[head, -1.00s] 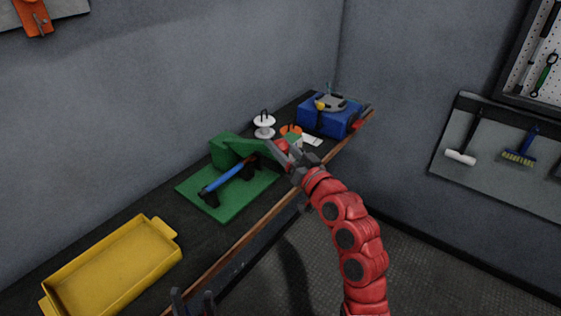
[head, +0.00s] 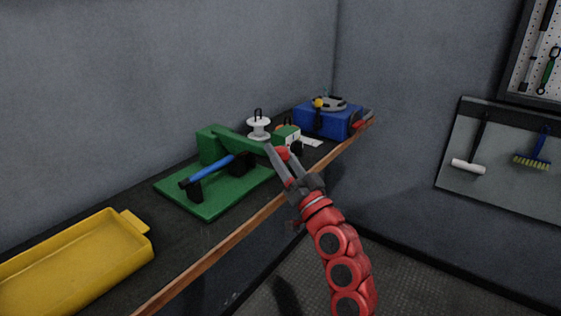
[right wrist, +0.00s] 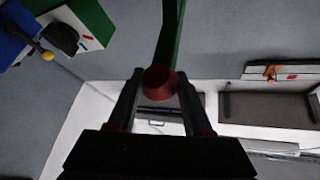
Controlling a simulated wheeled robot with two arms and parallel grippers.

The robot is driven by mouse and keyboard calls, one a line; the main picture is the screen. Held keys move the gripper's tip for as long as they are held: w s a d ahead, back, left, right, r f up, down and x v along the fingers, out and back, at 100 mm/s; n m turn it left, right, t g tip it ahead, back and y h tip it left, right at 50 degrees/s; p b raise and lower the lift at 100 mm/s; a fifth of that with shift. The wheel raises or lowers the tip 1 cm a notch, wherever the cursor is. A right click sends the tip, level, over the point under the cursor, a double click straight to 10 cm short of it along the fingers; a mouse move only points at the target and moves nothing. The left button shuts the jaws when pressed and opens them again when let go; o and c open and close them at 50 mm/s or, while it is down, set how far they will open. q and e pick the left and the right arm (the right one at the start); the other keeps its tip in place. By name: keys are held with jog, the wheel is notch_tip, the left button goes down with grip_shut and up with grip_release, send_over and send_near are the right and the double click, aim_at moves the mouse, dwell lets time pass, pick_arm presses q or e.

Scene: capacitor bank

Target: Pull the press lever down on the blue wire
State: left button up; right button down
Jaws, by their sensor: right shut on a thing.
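The green press stands on a green base plate (head: 215,203) on the bench. Its green press lever (head: 240,144) runs right from the post to a red knob (head: 283,152). My right gripper (head: 278,155) is shut on that knob at the lever's end. In the right wrist view the knob (right wrist: 160,82) sits between the two fingers, with the green lever (right wrist: 170,38) running away from it. The blue wire (head: 207,170) lies across black holders on the plate, left of the gripper. Its far end is close to the lever. My left gripper is not in view.
A yellow tray (head: 132,222) stands at the front left of the bench. Behind the press are a white spool (head: 258,130), a green and white box (head: 287,136) and a blue box (head: 325,121). The bench's wooden edge (head: 235,232) runs below my right arm.

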jog(key=shift+w+a+f, duration=0.1)
jog(key=shift+f, duration=0.3)
jog(key=c, duration=0.6)
grip_release()
jog(key=shift+o, duration=1.4)
jog(key=shift+r, duration=0.1)
jog(key=b+v, duration=0.2)
jog(key=v, duration=1.5)
jog(key=shift+s, duration=0.3)
jog(key=shift+w, duration=0.1)
